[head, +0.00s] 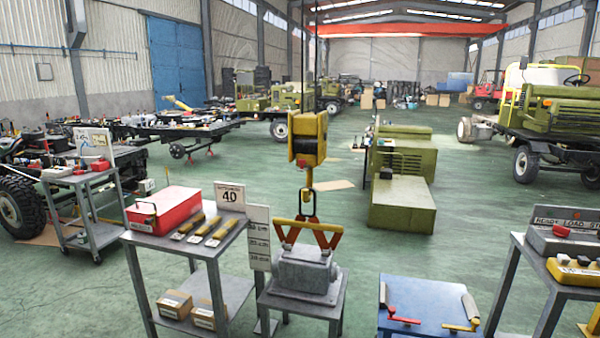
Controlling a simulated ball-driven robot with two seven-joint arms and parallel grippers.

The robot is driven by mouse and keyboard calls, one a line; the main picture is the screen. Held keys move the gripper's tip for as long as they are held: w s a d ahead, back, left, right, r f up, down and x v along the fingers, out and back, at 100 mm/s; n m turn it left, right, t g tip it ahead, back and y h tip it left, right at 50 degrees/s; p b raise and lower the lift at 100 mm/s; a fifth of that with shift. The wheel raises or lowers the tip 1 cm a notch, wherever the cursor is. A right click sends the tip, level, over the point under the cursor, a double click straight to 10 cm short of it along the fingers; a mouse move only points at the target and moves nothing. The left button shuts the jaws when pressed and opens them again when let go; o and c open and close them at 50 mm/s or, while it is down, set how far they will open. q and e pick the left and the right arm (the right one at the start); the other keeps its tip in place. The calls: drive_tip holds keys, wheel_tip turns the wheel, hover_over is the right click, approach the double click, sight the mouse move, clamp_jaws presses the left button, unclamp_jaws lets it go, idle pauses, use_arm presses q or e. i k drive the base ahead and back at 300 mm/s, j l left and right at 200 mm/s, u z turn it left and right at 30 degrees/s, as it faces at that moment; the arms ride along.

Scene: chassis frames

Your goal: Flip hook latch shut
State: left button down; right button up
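A yellow hook block (308,125) hangs on dark cables in the middle of the head view. Its orange hook (309,178) is below it, with a dark oval link (307,205) at the hook's lower end. The latch on the hook is too small to make out, so I cannot tell if it is open or shut. An orange lifting frame (335,237) is under the link, above a grey cast housing (305,272) on a small grey stand (290,300). Neither of my grippers is in view.
A grey cart at left carries a red box (163,209), several yellow-handled tools and a sign (230,196). A blue-topped table (428,297) with red and yellow handles is at front right. Another cart (525,252) is at far right. Green machine housings (402,203) stand behind.

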sight(301, 161)
drive_tip(key=i+l+z, duration=0.1)
drive_tip(key=i+l, duration=0.15)
drive_tip(key=i, duration=0.3)
drive_tip(key=i+l+z, duration=0.1)
drive_tip(key=i, duration=0.45)
drive_tip(key=i+l, duration=0.25)
drive_tip(key=i, duration=0.3)
drive_tip(key=i+l+z, duration=0.15)
drive_tip(key=i, duration=0.4)
